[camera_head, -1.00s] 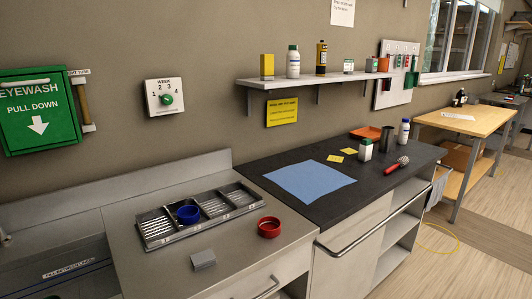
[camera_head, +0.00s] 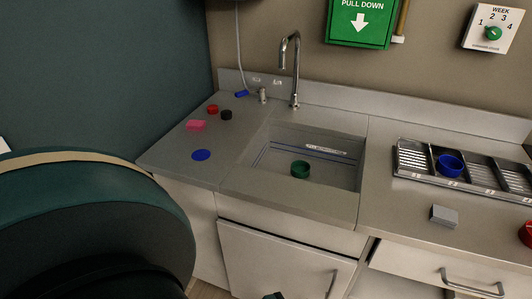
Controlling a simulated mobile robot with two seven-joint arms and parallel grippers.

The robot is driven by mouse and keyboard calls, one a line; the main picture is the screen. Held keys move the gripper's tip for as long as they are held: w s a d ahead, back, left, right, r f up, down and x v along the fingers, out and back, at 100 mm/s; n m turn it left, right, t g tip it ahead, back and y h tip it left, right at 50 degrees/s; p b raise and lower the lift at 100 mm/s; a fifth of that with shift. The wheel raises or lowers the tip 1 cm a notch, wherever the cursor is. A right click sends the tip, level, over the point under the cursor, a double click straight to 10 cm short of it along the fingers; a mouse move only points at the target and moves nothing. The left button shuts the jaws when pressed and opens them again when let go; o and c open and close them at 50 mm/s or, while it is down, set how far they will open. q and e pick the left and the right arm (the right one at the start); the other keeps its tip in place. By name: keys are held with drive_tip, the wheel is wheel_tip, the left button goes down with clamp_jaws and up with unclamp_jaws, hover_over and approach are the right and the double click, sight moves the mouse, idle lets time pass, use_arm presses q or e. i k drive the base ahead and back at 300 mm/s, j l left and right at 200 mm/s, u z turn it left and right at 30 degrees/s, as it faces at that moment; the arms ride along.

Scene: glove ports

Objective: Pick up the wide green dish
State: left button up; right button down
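A green round dish (camera_head: 300,169) sits in the sink basin (camera_head: 340,177), near its front wall. It looks upright and open at the top; its base is partly hard to make out. No other green dish is in view. Neither of my grippers can be made out in the head view. A small dark shape shows at the bottom edge, too little of it to identify.
A tap (camera_head: 296,75) stands behind the sink. A blue disc (camera_head: 201,155), a pink block (camera_head: 196,125) and small items lie left of it. A slotted tray (camera_head: 412,161) with a blue bowl (camera_head: 450,165) and a grey block (camera_head: 444,215) are right.

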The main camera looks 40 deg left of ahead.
sight(299, 168)
drive_tip(key=u, duration=1.15)
